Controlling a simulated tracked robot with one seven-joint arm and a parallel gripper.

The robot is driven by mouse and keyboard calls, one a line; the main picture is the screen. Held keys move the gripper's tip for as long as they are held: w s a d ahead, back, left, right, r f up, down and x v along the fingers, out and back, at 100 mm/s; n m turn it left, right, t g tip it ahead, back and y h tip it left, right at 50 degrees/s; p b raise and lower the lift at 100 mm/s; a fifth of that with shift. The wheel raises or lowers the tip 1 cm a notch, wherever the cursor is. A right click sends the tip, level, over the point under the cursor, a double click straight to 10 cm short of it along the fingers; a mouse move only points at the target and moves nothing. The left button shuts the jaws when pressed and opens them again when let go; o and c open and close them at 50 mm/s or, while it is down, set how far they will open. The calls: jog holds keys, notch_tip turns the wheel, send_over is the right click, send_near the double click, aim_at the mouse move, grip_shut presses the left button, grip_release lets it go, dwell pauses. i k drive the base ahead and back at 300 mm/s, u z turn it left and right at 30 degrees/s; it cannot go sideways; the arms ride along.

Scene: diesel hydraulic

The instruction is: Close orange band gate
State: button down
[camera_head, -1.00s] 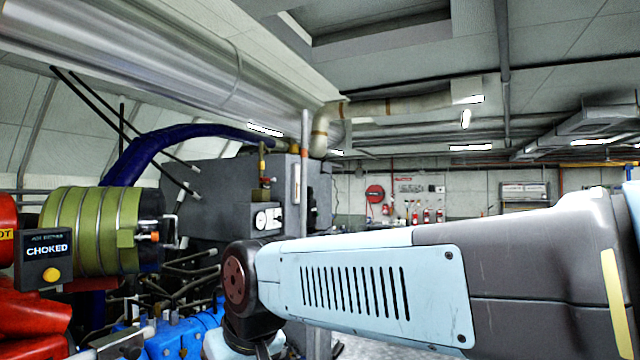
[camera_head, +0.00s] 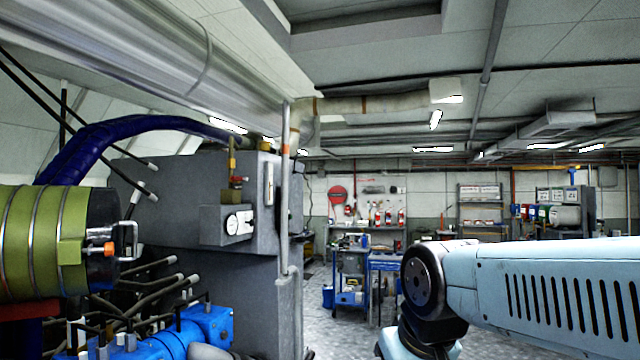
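I cannot pick out an orange band gate for certain. A thin upright grey pipe (camera_head: 285,200) stands at the corner of the grey tank and carries a small orange band (camera_head: 286,128) near its top. A small brass fitting with a red part (camera_head: 236,182) sits on the box on the tank's front. An orange knob (camera_head: 108,248) sticks out at the end of the green ribbed cylinder (camera_head: 40,242) on the left. My blue-grey arm crosses the lower right. My gripper is outside the picture, so its opening and what it holds are hidden.
The grey tank (camera_head: 185,200) has gauges (camera_head: 238,222) on its front box. Blue machinery (camera_head: 190,335) and grey hoses fill the lower left. A blue workshop trolley (camera_head: 350,275) and shelves (camera_head: 480,210) stand behind. Open floor (camera_head: 340,330) shows between the tank and my arm.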

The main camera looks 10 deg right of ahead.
aim_at(285, 113)
jog(key=z, duration=0.95)
jog(key=i, duration=3.6)
jog(key=u, duration=2.7)
